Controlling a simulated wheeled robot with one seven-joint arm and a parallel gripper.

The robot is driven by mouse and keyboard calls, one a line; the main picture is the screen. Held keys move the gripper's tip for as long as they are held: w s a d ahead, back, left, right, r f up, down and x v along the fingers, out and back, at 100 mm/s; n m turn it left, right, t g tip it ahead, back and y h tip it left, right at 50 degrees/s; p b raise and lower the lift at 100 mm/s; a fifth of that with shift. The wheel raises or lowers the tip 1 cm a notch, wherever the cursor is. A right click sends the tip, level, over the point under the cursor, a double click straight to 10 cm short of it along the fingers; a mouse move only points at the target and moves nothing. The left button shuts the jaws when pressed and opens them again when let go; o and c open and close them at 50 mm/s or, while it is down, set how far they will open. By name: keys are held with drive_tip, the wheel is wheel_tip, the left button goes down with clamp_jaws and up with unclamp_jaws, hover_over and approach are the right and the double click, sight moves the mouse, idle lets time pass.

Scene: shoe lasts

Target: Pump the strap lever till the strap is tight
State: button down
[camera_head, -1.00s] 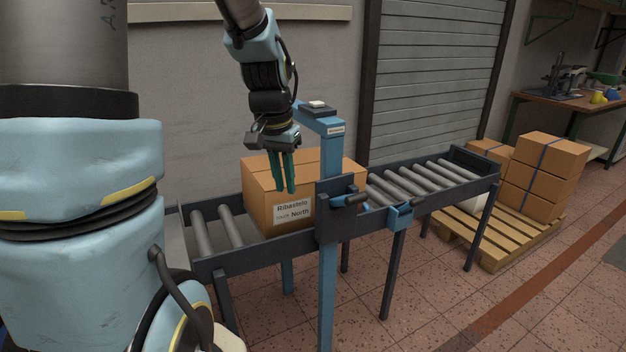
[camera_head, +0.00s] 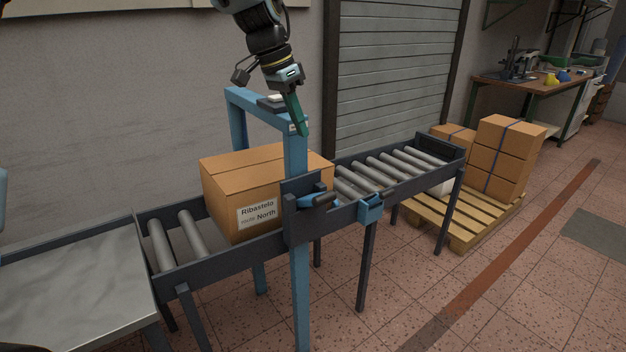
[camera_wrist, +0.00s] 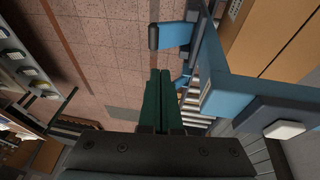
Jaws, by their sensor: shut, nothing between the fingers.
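A cardboard box (camera_head: 262,188) labelled "Ribastelo North" sits on the roller conveyor, under a blue strapping arch (camera_head: 298,255). The strap lever (camera_head: 318,199), blue with a dark grip, sticks out to the right from a dark plate on the arch's front post. It also shows in the wrist view (camera_wrist: 172,36), beyond the fingertips. My gripper (camera_head: 303,131) is shut and empty, its green fingers pointing down beside the top of the front post, well above the lever. The fingers (camera_wrist: 160,75) lie together in the wrist view. I see no strap on the box's visible faces.
A pale pad (camera_head: 272,99) sits on the arch's top. A blue bracket (camera_head: 370,207) hangs on the conveyor's (camera_head: 420,178) near rail. A metal table (camera_head: 75,280) adjoins it on the left. Strapped boxes stand on a pallet (camera_head: 465,215). The floor in front is clear.

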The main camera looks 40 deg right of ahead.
drive_tip(key=p, duration=0.3)
hover_over(315, 199)
drive_tip(key=w+d, duration=0.2)
drive_tip(key=f, duration=1.2)
drive_tip(key=shift+s, duration=0.25)
drive_tip(key=shift+s+f, duration=0.2)
drive_tip(key=shift+f, duration=0.45)
drive_tip(key=shift+s+f+t+b, duration=0.2)
drive_tip(key=shift+s+t+b, duration=0.05)
drive_tip(key=shift+t+b, duration=0.05)
